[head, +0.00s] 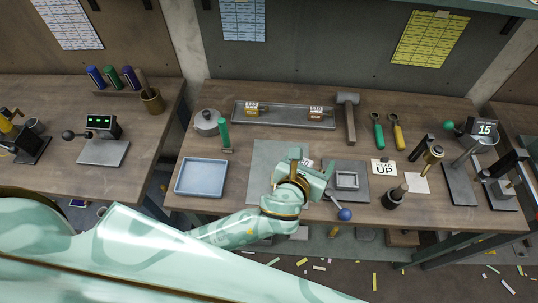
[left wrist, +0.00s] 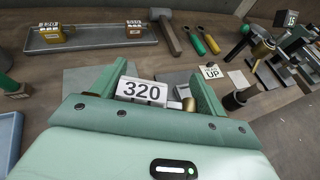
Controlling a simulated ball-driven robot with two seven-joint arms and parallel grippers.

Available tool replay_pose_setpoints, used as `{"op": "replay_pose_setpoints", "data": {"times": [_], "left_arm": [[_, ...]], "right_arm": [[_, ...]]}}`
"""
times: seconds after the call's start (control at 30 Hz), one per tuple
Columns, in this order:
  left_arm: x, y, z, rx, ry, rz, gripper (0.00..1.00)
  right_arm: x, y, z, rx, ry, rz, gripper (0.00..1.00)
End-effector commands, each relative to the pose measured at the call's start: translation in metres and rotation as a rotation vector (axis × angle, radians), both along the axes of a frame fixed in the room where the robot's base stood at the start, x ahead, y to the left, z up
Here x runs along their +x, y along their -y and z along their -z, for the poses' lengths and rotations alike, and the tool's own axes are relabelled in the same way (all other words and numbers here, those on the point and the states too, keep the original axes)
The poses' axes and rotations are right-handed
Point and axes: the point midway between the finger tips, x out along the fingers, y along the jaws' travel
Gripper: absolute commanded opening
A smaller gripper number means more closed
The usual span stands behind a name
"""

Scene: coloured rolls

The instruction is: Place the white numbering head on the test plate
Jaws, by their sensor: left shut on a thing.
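The white numbering head (left wrist: 141,91) reads 320 and sits between the fingers of my left gripper (left wrist: 155,88) in the left wrist view. In the head view my left gripper (head: 312,167) is over the bench, mostly hiding the head, with a bit of its white label (head: 308,163) showing. The grey plate with a raised square frame (head: 346,180), which looks like the test plate, lies just right of the gripper. The frame is partly hidden behind the held head in the left wrist view. My right gripper is not in view.
A long grey tray (head: 285,123) at the back holds a yellow (head: 252,108) and a brown head (head: 316,113). A blue tray (head: 201,177) lies left. A blue-knobbed lever (head: 343,213) stands in front of the plate; an UP card (head: 383,167) and dark stamp (head: 396,197) are right.

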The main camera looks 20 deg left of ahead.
Motion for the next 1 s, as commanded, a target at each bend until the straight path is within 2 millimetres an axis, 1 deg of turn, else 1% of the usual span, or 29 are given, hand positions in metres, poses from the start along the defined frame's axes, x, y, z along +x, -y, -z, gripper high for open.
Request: {"op": "replay_pose_setpoints", "data": {"times": [0.17, 0.33, 0.4, 0.5, 0.6, 0.77, 0.83, 0.93, 1.0], "left_arm": [[0.031, -0.028, 0.02, 0.006, 0.004, -0.015, 0.49], [0.071, -0.06, 0.044, 0.006, 0.002, -0.016, 0.49], [0.08, -0.067, 0.064, 0.003, -0.002, -0.014, 0.49], [0.092, -0.076, 0.08, 0.002, 0.0, -0.013, 0.49], [0.098, -0.081, 0.089, 0.001, 0.0, -0.013, 0.49], [0.105, -0.085, 0.096, 0.002, 0.002, -0.012, 0.49], [0.109, -0.089, 0.105, 0.002, 0.0, -0.013, 0.49], [0.107, -0.087, 0.127, -0.001, -0.004, -0.012, 0.49], [0.107, -0.088, 0.133, 0.0, -0.002, -0.012, 0.49]], "right_arm": [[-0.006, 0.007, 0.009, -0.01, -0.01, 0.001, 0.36], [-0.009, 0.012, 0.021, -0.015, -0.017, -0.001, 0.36], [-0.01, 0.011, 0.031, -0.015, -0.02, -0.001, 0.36], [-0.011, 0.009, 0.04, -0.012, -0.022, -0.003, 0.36], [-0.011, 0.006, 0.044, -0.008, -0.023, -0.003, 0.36], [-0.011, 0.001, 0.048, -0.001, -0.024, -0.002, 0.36], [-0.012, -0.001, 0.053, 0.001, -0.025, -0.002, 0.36], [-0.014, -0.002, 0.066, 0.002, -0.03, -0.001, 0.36], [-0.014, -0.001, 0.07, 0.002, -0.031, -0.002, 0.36]]}}
